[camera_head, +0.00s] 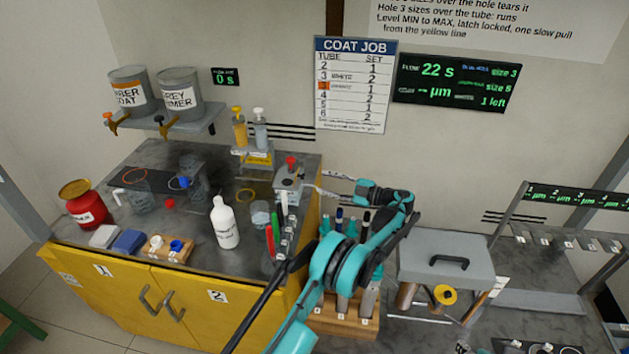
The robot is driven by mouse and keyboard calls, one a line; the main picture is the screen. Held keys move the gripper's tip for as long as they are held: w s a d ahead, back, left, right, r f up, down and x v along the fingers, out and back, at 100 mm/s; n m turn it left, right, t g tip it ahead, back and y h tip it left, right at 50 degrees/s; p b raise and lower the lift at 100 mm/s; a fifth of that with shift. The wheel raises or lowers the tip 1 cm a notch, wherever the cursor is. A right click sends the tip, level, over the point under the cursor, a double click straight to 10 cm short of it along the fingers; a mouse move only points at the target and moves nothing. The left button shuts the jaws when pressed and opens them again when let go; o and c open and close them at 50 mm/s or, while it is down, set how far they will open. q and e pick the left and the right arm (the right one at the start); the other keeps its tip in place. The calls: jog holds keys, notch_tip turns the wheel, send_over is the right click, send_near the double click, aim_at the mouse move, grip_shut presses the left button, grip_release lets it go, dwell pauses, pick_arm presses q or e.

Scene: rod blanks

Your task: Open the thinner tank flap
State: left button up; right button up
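A red tank (87,208) with a white label stands at the left end of the dark counter. Its label is too small to read surely, but it is the likeliest thinner tank. A round gold-coloured lid or flap (75,187) covers its top and looks down. My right gripper is not in view.
Between the tank and my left gripper stand clear beakers (138,190), a white bottle (224,224), a wooden block (168,248) and several coloured pens (277,232). Two paint cans (180,92) sit on a shelf above. A grey lidded box (446,258) stands at right.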

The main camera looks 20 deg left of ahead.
pick_arm(q)
jog(key=d, duration=0.5)
jog(key=shift+s+d+r, duration=0.1)
jog(key=shift+r, duration=0.05)
jog(key=s+a+r+m+t+h, duration=0.2)
jog(key=s+a+r+m+h, duration=0.25)
jog(key=r+m, duration=0.35)
jog(key=s+d+r+m+t+h, duration=0.1)
jog(key=s+r+m+h, duration=0.2)
jog(key=s+m+h, duration=0.5)
jog(key=s+d+f+m+t+h, duration=0.1)
jog(key=s+d+f+m, duration=0.1)
jog(key=s, duration=0.7)
jog(key=s+d+f+m+t+h, duration=0.1)
jog(key=s+d+m, duration=0.3)
jog(key=s, duration=0.5)
jog(key=s+d+f+m+t+h, duration=0.1)
jog(key=s+d+f+m+h, duration=0.2)
jog(key=s, duration=0.6)
jog(key=shift+s+d+f+m+t, duration=0.15)
jog(key=shift+d+f+m+t, duration=0.2)
jog(key=shift+f+m, duration=0.2)
